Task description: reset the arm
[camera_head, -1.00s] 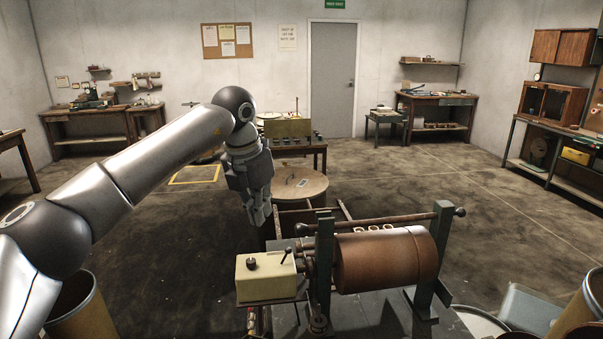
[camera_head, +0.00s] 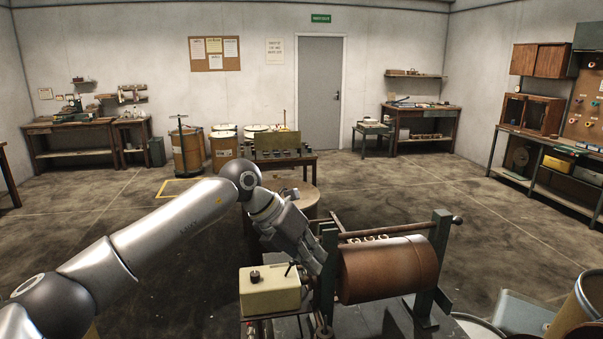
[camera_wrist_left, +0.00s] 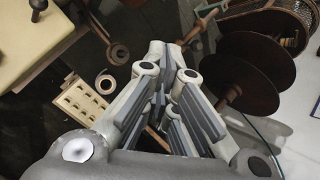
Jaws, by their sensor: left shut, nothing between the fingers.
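My left arm comes in from the left in the head view. Its gripper (camera_head: 312,262) points down and to the right, just behind the cream control box (camera_head: 270,289) and beside the left end of the winding machine's copper-brown drum (camera_head: 388,268). In the left wrist view the gripper's fingers (camera_wrist_left: 160,98) are together with nothing between them. The cream box (camera_wrist_left: 38,38) shows at the upper left there, and dark round discs (camera_wrist_left: 256,58) lie to the right. My right gripper does not show.
The winding machine's green upright (camera_head: 440,248) and top bar stand at front right. A round wooden table (camera_head: 305,198) stands behind the gripper. A wooden block with holes (camera_wrist_left: 80,100) shows in the wrist view.

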